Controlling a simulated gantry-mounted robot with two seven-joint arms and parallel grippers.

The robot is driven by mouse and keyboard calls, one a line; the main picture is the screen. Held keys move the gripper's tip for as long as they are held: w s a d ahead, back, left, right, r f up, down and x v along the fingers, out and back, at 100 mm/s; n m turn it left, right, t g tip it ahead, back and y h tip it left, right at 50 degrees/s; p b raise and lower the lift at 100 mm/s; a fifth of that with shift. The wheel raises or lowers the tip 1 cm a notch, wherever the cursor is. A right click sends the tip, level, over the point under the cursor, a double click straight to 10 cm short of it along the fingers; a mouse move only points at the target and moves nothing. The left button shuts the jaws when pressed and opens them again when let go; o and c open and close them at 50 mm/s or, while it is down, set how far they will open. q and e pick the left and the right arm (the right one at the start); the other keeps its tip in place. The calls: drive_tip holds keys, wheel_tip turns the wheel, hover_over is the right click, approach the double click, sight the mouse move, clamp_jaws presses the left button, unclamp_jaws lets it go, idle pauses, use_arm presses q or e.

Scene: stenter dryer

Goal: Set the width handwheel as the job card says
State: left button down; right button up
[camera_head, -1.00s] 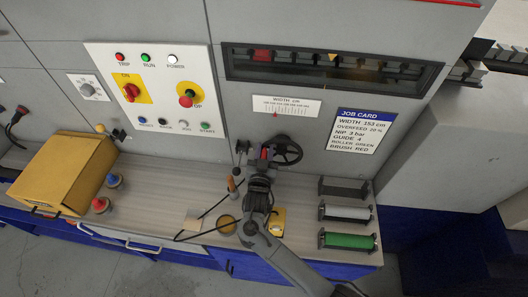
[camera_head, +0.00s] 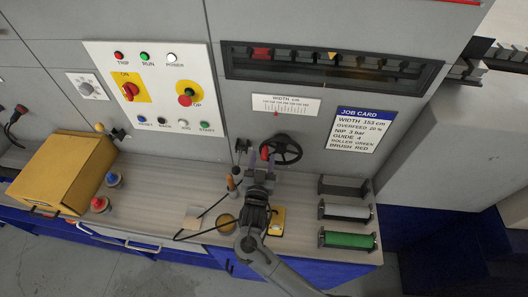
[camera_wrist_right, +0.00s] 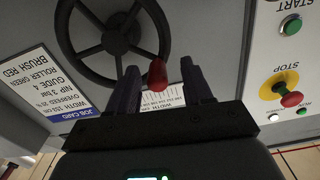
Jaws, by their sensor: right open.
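The black width handwheel (camera_head: 283,149) is on the grey machine front, with its red knob (camera_head: 265,153) at the rim's left in the head view. My right gripper (camera_head: 262,168) is just in front of the knob. In the right wrist view the gripper (camera_wrist_right: 160,66) is open, and the red knob (camera_wrist_right: 157,73) shows between its fingers, with gaps on both sides. The width scale (camera_head: 286,104) has a red pointer (camera_head: 276,113) left of its middle; its figures are too small to read. The job card (camera_head: 361,130) reads width 153 cm. My left gripper is not in view.
A switch panel (camera_head: 155,90) is left of the scale. On the bench are a yellow box (camera_head: 62,172), a green roller (camera_head: 348,240), a white roller (camera_head: 345,211) and an orange-handled tool (camera_head: 232,185) close left of my gripper.

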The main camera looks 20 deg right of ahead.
drive_tip(key=v, duration=0.6)
drive_tip(key=shift+s, duration=0.2)
drive_tip(key=shift+r, duration=0.1)
drive_tip(key=shift+c, duration=0.4)
